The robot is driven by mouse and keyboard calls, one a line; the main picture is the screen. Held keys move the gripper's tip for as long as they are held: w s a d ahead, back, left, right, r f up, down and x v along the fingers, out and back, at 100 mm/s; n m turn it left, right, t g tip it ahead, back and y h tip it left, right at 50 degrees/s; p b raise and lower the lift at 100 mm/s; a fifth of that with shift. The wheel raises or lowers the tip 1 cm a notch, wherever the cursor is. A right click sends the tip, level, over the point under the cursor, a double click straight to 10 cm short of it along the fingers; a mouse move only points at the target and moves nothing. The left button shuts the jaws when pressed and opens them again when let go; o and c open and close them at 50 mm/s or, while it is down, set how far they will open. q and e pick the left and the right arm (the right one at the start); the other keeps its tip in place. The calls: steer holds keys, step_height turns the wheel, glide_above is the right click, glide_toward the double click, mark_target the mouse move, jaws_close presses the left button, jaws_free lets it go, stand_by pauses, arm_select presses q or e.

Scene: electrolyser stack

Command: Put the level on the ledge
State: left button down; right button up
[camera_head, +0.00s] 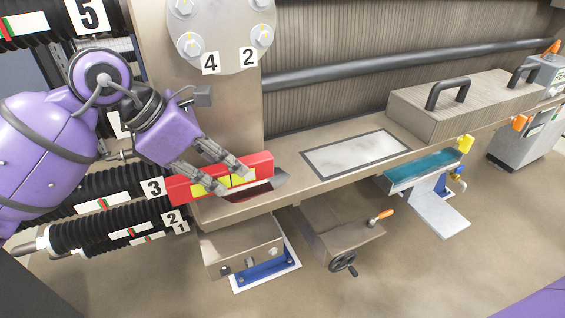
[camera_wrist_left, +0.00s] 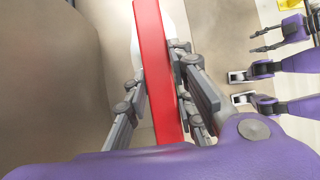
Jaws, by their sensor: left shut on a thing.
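The level (camera_head: 262,165) is a red bar with yellow windows. My left gripper (camera_head: 232,180) is shut on it, fingers around its middle. The level lies lengthwise over the left end of the beige ledge (camera_head: 310,180), its left end reaching past the ledge towards the black hoses. A dark red patch, like a shadow or reflection, shows under it; I cannot tell whether it touches the ledge. In the left wrist view the red level (camera_wrist_left: 152,60) runs between the fingers. My right gripper (camera_wrist_left: 254,42) shows far off there, fingers apart and empty.
A framed pale panel (camera_head: 355,153) lies in the ledge's middle. A beige box with black handles (camera_head: 465,103) stands on its right part. Ribbed black hoses (camera_head: 100,230) are at left, and a bolted column (camera_head: 200,100) stands behind. A crank unit (camera_head: 338,235) hangs below.

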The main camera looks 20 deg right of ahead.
mark_target(243, 161)
arm_select(q)
steer(key=d, duration=0.4)
steer(key=shift+d+f+p, duration=0.15)
steer(key=shift+f+p, duration=0.2)
steer(key=shift+f, duration=0.4)
steer(key=shift+f, duration=0.1)
steer(key=c, duration=1.9)
jaws_free()
steer(key=shift+f, duration=0.15)
steer(key=shift+c, duration=0.2)
steer(key=o, duration=0.5)
steer(key=shift+c, duration=0.2)
